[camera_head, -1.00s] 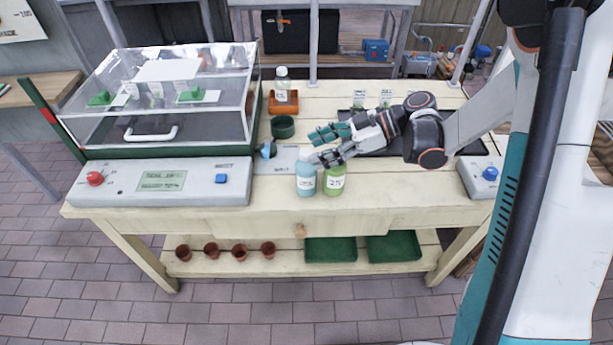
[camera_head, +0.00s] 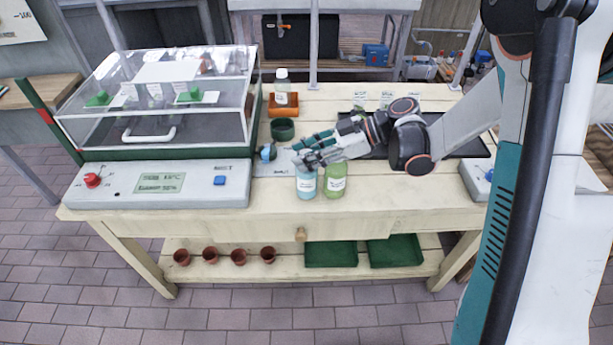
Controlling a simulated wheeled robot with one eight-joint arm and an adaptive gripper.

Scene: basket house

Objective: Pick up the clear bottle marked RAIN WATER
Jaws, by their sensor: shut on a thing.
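A clear bottle (camera_head: 282,88) with a white cap and pale label stands at the back of the table, by an orange-brown block; its label is too small to read. A pale blue bottle (camera_head: 306,186) and a green bottle (camera_head: 335,184) stand side by side near the front edge, each with a label I cannot read. My gripper (camera_head: 299,154) reaches in from the right over the tops of these two. Its fingers are closed at the blue bottle's top and hide its cap. The clear bottle is apart from my gripper, behind it.
A glass-lidded case (camera_head: 160,100) with a control panel (camera_head: 160,184) fills the table's left. A dark green cup (camera_head: 283,128) stands in front of the clear bottle. A black tray (camera_head: 470,149) lies under my arm. The front strip of tabletop is bare.

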